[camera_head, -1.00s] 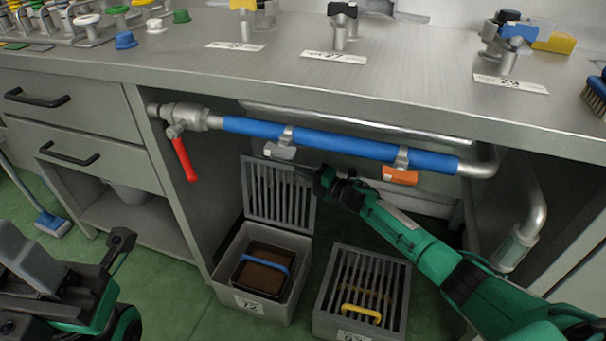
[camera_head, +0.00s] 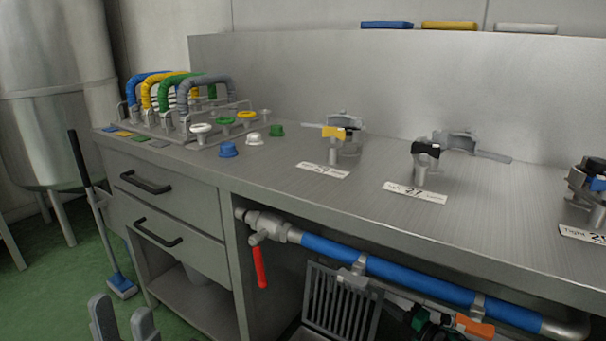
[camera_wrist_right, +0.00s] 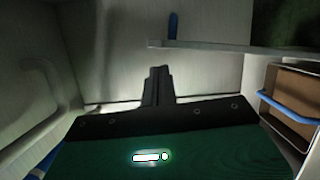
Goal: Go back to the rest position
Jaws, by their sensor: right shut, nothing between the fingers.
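My left gripper (camera_head: 124,318) shows at the bottom left of the head view. Its two grey fingers stand upright and apart, with nothing visible between them. My right gripper (camera_wrist_right: 157,78) shows in the right wrist view with its fingers together and empty. In the head view, part of my right arm's green and black end (camera_head: 420,319) shows under the counter, below the blue pipe. The counter edge, pipe and picture edge hide most of that arm.
A grate (camera_head: 335,303) stands below. A crate with a blue strap (camera_wrist_right: 290,103) is right in the wrist view.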

